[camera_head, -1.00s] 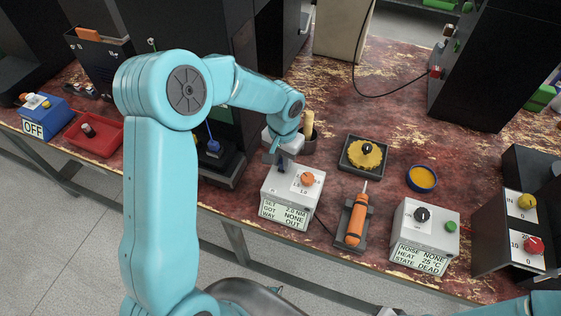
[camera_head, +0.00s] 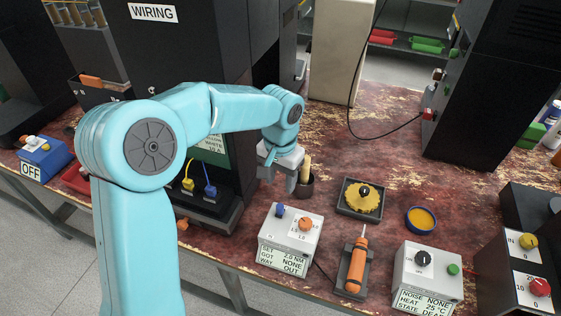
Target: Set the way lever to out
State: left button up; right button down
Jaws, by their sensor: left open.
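A white box (camera_head: 293,228) stands near the table's front edge, with a small blue lever (camera_head: 280,211) and an orange knob (camera_head: 305,224) on top. Its front display (camera_head: 282,261) reads SET 2.0 NM, GOT NONE, WAY OUT. The blue lever stands at the left of the box's top. My left gripper (camera_head: 279,180) is open, above and behind the box, apart from the lever. It points down beside a dark cup (camera_head: 304,188) holding a tan-handled thing. My right gripper is not in view.
An orange screwdriver (camera_head: 356,266) lies in a dark holder right of the box. A yellow gear (camera_head: 363,197) sits in a dark tray behind it. Another white box (camera_head: 427,274) is further right. A black cabinet with yellow and blue plugs (camera_head: 188,184) stands left.

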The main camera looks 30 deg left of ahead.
pick_arm(q)
notch_tip(320, 180, up, 6)
dwell(0.8)
